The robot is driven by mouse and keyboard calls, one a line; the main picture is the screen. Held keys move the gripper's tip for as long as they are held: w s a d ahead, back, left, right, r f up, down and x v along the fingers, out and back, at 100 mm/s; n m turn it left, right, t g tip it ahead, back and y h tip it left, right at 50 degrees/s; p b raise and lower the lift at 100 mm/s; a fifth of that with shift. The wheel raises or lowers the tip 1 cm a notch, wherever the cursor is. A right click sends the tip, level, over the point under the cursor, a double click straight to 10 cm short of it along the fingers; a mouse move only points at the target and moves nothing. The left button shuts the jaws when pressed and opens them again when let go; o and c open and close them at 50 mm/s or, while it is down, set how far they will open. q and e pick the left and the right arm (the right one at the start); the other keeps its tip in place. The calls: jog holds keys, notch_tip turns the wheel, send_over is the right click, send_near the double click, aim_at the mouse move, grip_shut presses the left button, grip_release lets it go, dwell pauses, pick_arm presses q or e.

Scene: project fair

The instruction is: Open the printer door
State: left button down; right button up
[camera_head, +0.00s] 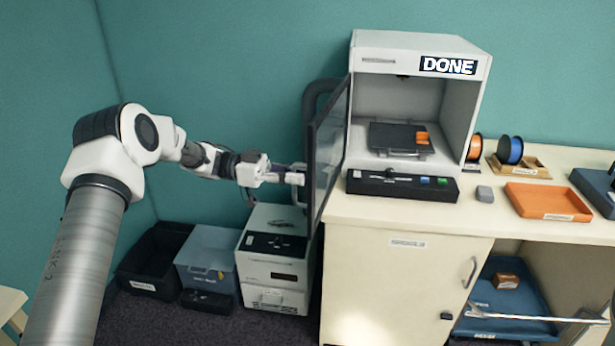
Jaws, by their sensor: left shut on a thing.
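The white printer (386,42) stands on the cabinet top and bears a sign reading "DONE". Its dark-framed, see-through door (329,150) is swung wide open to the left, and the chamber is open to view. Inside, an orange printed piece (421,138) sits on the dark build plate (391,136). My left gripper (297,178) is at the outer side of the door, shut on its handle; the door's edge partly hides the contact. My right gripper is not in view.
The dark tool tray (402,187) lies before the printer. A white unit (274,262) and bins (205,255) stand on the floor below my left arm.

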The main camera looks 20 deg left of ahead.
pick_arm(q)
jog(key=shift+a+r, duration=0.1)
jog(key=shift+a, duration=0.45)
jog(key=c, duration=1.2)
grip_release()
jog(key=shift+d, duration=0.1)
jog(key=a, duration=0.4)
jog(key=s+a, duration=0.1)
jog(key=a, duration=0.3)
jog(key=s+a, duration=0.1)
jog(key=a, duration=0.2)
jog(key=shift+a, duration=0.4)
